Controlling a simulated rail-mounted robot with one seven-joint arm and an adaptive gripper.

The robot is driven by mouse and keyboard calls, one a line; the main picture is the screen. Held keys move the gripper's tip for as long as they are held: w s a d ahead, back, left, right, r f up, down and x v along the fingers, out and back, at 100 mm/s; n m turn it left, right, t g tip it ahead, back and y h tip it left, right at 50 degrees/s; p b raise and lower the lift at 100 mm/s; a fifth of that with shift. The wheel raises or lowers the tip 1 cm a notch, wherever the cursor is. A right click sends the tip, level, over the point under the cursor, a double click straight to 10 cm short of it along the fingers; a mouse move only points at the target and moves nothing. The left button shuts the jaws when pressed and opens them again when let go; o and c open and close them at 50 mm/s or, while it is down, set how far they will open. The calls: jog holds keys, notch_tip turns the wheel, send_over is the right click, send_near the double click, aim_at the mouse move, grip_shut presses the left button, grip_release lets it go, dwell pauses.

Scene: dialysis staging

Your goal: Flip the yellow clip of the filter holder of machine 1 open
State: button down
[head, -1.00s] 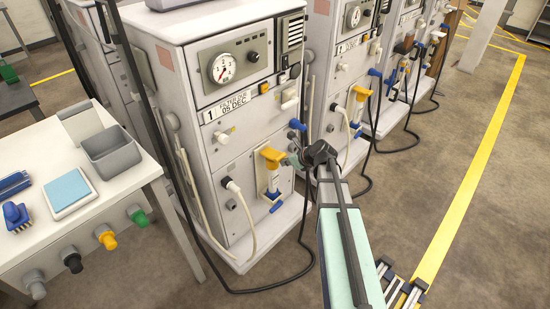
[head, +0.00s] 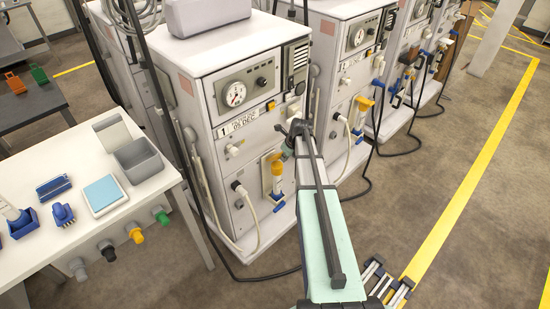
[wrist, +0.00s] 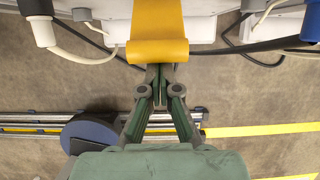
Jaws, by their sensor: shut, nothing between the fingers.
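Machine 1 (head: 215,100) is the nearest white cabinet, with a round gauge and a label starting with 1. Its yellow clip (head: 268,160) is at the top of the filter holder (head: 277,185) on the lower front panel. My gripper (head: 287,149) is at the clip's upper right, partly overlapping it. In the wrist view the yellow clip (wrist: 157,30) is broad, with a rolled lip facing me. The closed fingertips (wrist: 159,73) are at the middle of this lip and hold nothing. I cannot tell whether they touch it.
A pale hose (head: 250,205) hangs left of the holder. Machine 2 (head: 335,60) stands close on the right with its own yellow clip (head: 364,103). A white table (head: 170,180) with a grey box stands at left. Floor at the right is open.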

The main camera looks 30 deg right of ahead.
jog(key=shift+w+a+r+p, duration=0.25)
jog(key=shift+w+a+r, duration=0.05)
jog(key=shift+w+r, duration=0.7)
jog(key=shift+w+a+r+p, duration=0.25)
jog(key=shift+w+r, duration=0.6)
jog(key=shift+w, duration=0.15)
jog(key=shift+s, duration=0.55)
notch_tip(320, 180, up, 9)
jog(key=b, duration=0.2)
jog(key=shift+r, duration=0.2)
jog(key=shift+w+d, duration=0.1)
